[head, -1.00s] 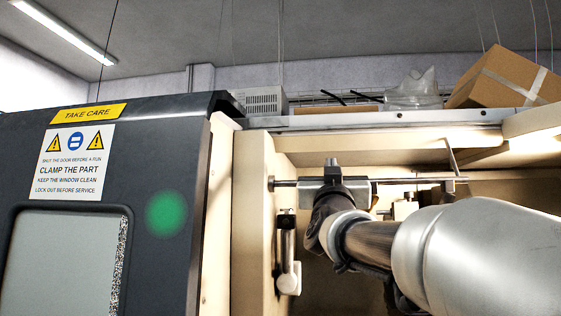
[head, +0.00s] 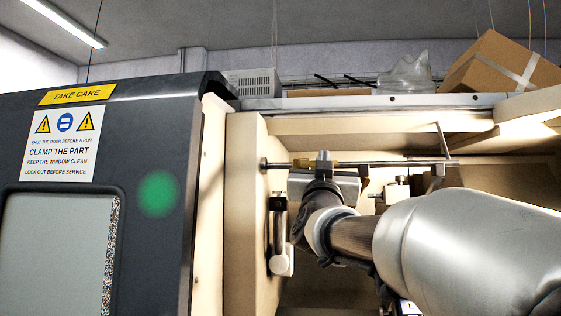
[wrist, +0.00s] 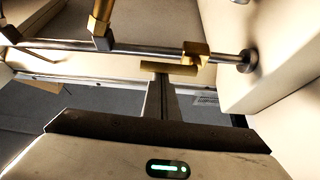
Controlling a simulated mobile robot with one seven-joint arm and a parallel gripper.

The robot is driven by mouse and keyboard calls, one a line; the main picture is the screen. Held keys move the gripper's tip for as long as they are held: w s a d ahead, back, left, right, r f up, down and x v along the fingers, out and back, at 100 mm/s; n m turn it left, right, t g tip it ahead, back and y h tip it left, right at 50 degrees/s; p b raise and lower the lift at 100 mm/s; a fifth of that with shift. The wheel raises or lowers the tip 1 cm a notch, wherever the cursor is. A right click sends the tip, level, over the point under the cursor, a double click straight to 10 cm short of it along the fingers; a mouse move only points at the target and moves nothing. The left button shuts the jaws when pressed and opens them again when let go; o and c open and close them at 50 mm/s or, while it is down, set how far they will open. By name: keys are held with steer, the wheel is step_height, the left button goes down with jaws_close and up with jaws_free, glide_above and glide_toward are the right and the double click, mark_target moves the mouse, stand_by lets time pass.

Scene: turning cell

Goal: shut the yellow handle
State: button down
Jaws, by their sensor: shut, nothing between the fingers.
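The yellow handle (head: 333,162) shows beside my gripper in the head view, lying roughly along a thin metal pipe. In the wrist view it appears as a short yellowish bar (wrist: 168,68) extending left from a brass-coloured valve body (wrist: 195,53) on the pipe. My gripper (head: 323,160) is shut and empty, its fingers in front of the pipe and covering part of the handle. In the wrist view the fingers (wrist: 160,85) end right at the bar; whether they touch it I cannot tell.
The pipe (head: 400,163) meets a cream wall (head: 246,210) at the left. A white-knobbed lever (head: 281,262) hangs on that wall. The dark machine door (head: 160,130) is further left. A cardboard box (head: 500,65) sits on top. Brass-coloured brackets (wrist: 102,25) stand along the pipe.

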steer(key=shift+f+m+h, duration=0.25)
steer(key=shift+m+h, duration=0.15)
steer(key=shift+m, duration=0.2)
steer(key=a+f+m+g+h+p, duration=0.1)
steer(key=a+f+m+g+h, duration=0.1)
steer(key=m, duration=0.6)
steer(key=a+f+m+g+h+p, duration=0.1)
steer(key=a+f+m+g+h, duration=0.1)
steer(key=m+g, duration=0.4)
steer(key=shift+w+a+f+m+h, duration=0.2)
steer(key=shift+w+f+m+h, duration=0.35)
steer(key=shift+m+h, duration=0.9)
steer(key=shift+a+f+m+y, duration=0.1)
steer(key=shift+f+m+y, duration=0.05)
steer(key=shift+m+y, duration=0.15)
